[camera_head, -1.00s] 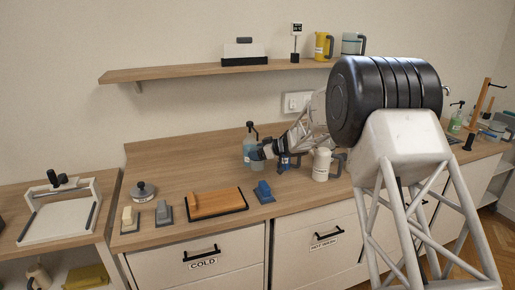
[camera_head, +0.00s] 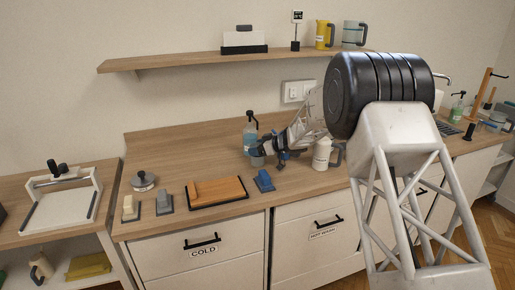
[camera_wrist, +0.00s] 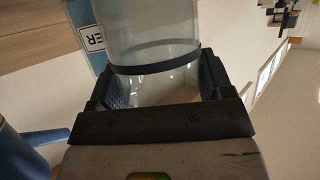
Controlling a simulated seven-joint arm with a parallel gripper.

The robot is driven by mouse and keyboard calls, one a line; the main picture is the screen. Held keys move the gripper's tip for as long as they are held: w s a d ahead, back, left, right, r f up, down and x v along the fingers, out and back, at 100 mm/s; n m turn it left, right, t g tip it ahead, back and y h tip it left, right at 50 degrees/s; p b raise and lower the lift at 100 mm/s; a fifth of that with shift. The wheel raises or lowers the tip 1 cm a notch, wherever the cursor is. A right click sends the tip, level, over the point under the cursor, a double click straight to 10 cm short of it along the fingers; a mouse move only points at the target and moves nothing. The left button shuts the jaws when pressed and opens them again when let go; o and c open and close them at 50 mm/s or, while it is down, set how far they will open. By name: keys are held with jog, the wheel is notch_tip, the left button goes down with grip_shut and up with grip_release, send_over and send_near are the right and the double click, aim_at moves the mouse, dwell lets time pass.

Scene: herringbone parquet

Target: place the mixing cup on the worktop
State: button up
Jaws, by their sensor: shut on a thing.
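The mixing cup (camera_wrist: 155,70) is a clear, see-through vessel with a dark band, seen large in the wrist view. My gripper (camera_wrist: 158,88) is shut on it, with one finger on each side of its wall. In the head view the cup (camera_head: 257,160) shows small and greyish at the end of my gripper (camera_head: 264,149), over the back part of the worktop (camera_head: 175,160), in front of the blue pump bottle (camera_head: 249,138). I cannot tell whether the cup touches the wood.
A white jug (camera_head: 321,154) with a grey handle stands right of my gripper. A blue block (camera_head: 264,181), an orange-brown board (camera_head: 217,192), two small blocks and a grey lidded weight (camera_head: 143,181) lie in front and left. Bare wood lies behind the board.

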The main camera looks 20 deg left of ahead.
jog(key=shift+f, duration=0.3)
jog(key=o, duration=0.9)
jog(key=shift+o, duration=0.2)
jog(key=shift+r, duration=0.25)
jog(key=shift+r, duration=4.7)
jog(key=v, duration=0.7)
jog(key=shift+d+r, duration=0.2)
jog(key=shift+d, duration=0.2)
